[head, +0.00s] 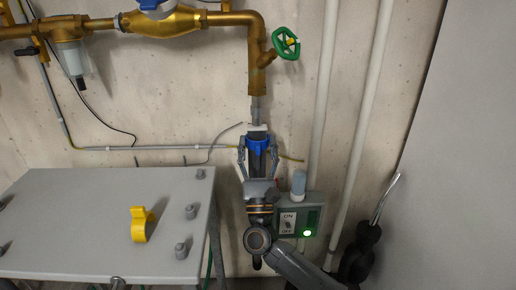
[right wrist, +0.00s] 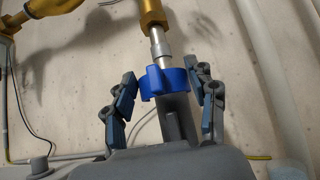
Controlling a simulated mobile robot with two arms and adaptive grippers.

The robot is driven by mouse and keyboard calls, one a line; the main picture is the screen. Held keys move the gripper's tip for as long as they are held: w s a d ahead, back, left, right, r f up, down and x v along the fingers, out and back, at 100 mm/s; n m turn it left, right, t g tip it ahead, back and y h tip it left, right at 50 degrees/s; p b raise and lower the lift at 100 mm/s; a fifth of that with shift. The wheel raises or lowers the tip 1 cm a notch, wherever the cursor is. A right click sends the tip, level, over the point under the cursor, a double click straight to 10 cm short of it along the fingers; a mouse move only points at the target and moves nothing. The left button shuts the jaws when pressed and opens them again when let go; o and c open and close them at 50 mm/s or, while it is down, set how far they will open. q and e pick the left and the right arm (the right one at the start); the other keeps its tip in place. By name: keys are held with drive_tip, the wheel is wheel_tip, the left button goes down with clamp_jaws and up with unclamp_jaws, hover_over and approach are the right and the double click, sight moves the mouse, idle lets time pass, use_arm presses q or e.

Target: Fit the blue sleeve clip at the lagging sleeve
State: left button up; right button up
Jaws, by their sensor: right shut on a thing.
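The blue sleeve clip (head: 257,143) is between the fingers of my right gripper (head: 258,158), at the vertical pipe below the green-handled valve. In the right wrist view the clip (right wrist: 153,84) shows between the two fingers (right wrist: 168,92), its open side and exact seating hard to make out. A dark grey sleeve (right wrist: 178,106) shows right behind and below the clip; I take it as the lagging sleeve. The clip is across its upper part, but I cannot tell whether it is around it or only against it. My left gripper is not in view.
A grey table (head: 70,235) with several pegs stands at the left, a yellow clip (head: 139,226) on it. A switch box (head: 299,214) with a green light is close right of my gripper. Brass pipework (head: 190,20) and the green handwheel (head: 286,43) are above.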

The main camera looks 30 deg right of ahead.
sight(257, 137)
use_arm(q)
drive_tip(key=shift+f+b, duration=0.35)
drive_tip(key=shift+b, duration=0.35)
use_arm(e)
drive_tip(key=shift+w+d, duration=0.3)
drive_tip(key=shift+w, duration=0.2)
drive_tip(key=shift+w+d, duration=0.25)
drive_tip(key=shift+w, duration=0.2)
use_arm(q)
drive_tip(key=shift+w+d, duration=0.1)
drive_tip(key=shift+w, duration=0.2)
use_arm(e)
drive_tip(key=shift+w, duration=0.1)
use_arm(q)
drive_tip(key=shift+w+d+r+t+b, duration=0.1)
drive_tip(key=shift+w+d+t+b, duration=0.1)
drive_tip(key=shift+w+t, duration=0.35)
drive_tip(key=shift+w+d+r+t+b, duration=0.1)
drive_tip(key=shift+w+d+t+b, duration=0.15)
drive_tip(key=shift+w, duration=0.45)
use_arm(e)
drive_tip(key=shift+w+d, duration=0.25)
drive_tip(key=shift+w, duration=0.2)
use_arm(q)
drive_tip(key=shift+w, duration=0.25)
